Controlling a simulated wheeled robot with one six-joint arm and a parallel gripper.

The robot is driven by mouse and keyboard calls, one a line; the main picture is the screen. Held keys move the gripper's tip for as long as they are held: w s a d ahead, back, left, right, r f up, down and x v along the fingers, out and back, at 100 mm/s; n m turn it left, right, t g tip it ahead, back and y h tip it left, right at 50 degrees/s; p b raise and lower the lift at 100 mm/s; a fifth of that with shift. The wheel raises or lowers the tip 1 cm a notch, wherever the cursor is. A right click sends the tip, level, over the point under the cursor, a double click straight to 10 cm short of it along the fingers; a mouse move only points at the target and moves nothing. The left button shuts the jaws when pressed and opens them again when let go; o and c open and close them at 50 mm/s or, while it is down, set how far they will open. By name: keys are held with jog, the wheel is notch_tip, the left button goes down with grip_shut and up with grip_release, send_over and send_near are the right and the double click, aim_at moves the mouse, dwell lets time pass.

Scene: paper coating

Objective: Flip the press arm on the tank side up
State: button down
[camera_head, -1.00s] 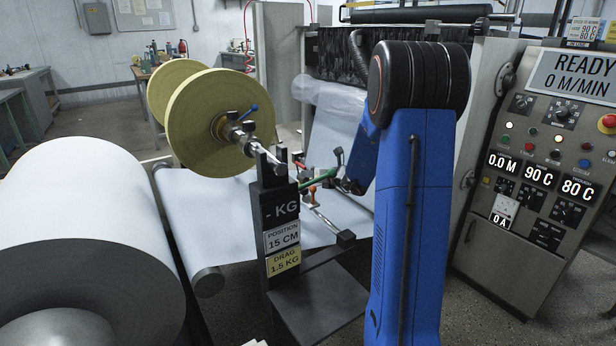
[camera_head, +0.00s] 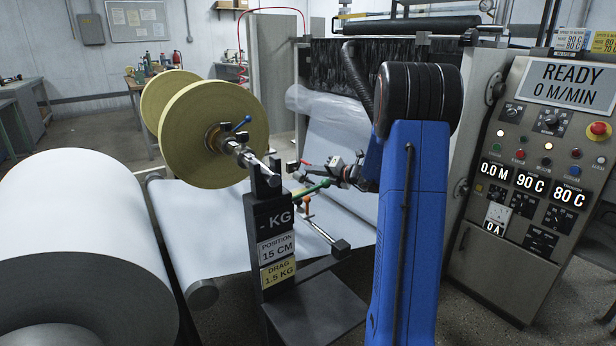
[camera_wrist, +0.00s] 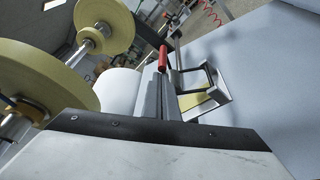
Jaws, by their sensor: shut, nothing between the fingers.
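A lever with a green bar (camera_head: 314,187) stands out to the right of the black post, above the white web, with an orange part (camera_head: 307,206) below it. I cannot tell for sure which part is the press arm. My gripper (camera_head: 318,171) is just above and right of the green bar, partly hidden by my blue arm. In the wrist view my gripper (camera_wrist: 170,101) has its fingers together and empty. A red handle (camera_wrist: 163,59) shows just beyond the fingertips; I cannot tell whether they touch it.
The black post (camera_head: 266,225) with the KG and drag labels stands in front, beside a large white paper roll (camera_head: 70,215). Yellow rolls (camera_head: 215,125) sit on a shaft behind it. The control panel (camera_head: 535,185) is at the right. The white web (camera_head: 225,235) runs beneath.

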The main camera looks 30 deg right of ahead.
jog(key=shift+w+d+r+m+t+y, duration=0.1)
jog(key=shift+d+m+t+y, duration=0.15)
jog(key=shift+d+m, duration=0.7)
jog(key=shift+s+d+r+m+t+y, duration=0.1)
jog(key=shift+d+m+t+y, duration=0.1)
jog(key=shift+d+m, duration=0.7)
jog(key=shift+w+d+r+m+t+y, duration=0.1)
jog(key=shift+d+m+t+y, duration=0.15)
jog(key=shift+d+m, duration=0.7)
jog(key=shift+d, duration=0.3)
jog(key=shift+d, duration=0.1)
